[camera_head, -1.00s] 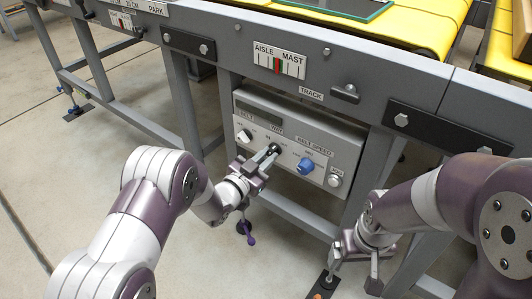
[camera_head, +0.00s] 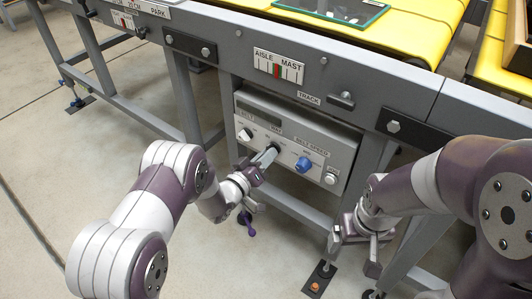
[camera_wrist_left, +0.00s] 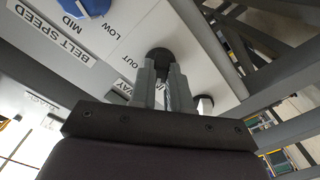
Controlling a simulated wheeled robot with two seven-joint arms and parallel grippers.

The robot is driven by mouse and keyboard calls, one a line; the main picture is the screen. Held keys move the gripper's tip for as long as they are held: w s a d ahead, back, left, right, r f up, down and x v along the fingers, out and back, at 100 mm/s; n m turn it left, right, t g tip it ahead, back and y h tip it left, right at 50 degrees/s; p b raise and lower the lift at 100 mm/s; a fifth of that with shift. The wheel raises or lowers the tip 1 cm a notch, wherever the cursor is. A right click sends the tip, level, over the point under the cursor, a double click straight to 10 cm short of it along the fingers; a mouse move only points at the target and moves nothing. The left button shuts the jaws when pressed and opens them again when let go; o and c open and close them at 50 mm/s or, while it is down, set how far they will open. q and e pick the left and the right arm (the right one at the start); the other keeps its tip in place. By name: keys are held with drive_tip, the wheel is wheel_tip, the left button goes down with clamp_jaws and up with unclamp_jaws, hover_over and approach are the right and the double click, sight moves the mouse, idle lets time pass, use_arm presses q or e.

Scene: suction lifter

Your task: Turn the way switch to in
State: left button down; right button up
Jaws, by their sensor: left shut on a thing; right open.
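The way switch (camera_head: 274,147) is a small black knob on the front of the grey control box (camera_head: 345,165), between the white belt knob (camera_head: 244,135) and the blue belt speed knob (camera_head: 304,164). My left gripper (camera_head: 268,154) is shut on the way switch. In the left wrist view the black knob (camera_wrist_left: 160,56) sits at the tips of the left fingers (camera_wrist_left: 163,75), beside the label OUT. The fingers hide part of the knob and its other label, so its setting cannot be read. My right gripper (camera_head: 352,258) is open and empty, low and right of the box.
A white button (camera_head: 331,178) is at the box's right end. The grey conveyor frame (camera_head: 220,45) with a yellow belt (camera_head: 400,35) stands above the box. A frame leg (camera_head: 187,100) stands left of the box. Open floor (camera_head: 60,180) lies at the left.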

use_arm(q)
drive_tip(key=shift+n, duration=0.7)
drive_tip(key=shift+f+p, duration=0.1)
drive_tip(key=shift+p, duration=0.2)
drive_tip(key=c, duration=1.1)
unclamp_jaws()
drive_tip(key=p+v, duration=0.3)
drive_tip(key=v, duration=0.9)
drive_tip(key=shift+s+a, duration=0.2)
drive_tip(key=shift+s, duration=0.15)
